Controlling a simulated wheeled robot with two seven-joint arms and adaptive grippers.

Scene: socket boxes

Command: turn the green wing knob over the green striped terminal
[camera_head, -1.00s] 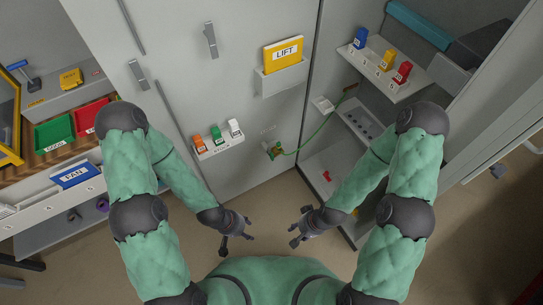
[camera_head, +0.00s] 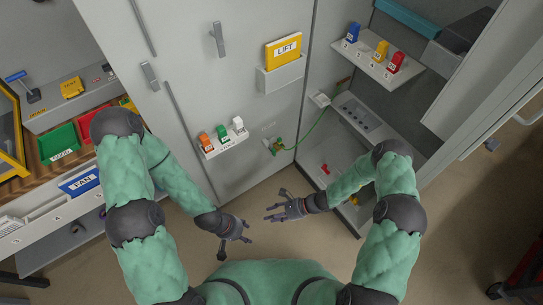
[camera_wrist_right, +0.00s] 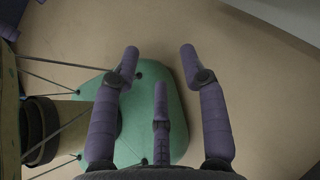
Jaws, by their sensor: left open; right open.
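A small green knob-like piece (camera_head: 277,147) sits on the grey cabinet front, with a green cable running to its right. It is too small to make out wings or a striped terminal. My right gripper (camera_head: 271,210) is open and empty, below the green piece and well apart from it. In the right wrist view my right gripper (camera_wrist_right: 160,62) shows spread fingers with nothing between them, over the floor and my own green body. My left gripper (camera_head: 242,240) is open and empty, lower and further left, touching nothing.
A ledge (camera_head: 225,150) with orange, green and white pieces is left of the green piece. The cable reaches a pale box (camera_head: 319,99). A yellow LIFT binder (camera_head: 284,50) is above. The open cabinet at right has a shelf (camera_head: 373,62) with coloured pieces. Floor between grippers is clear.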

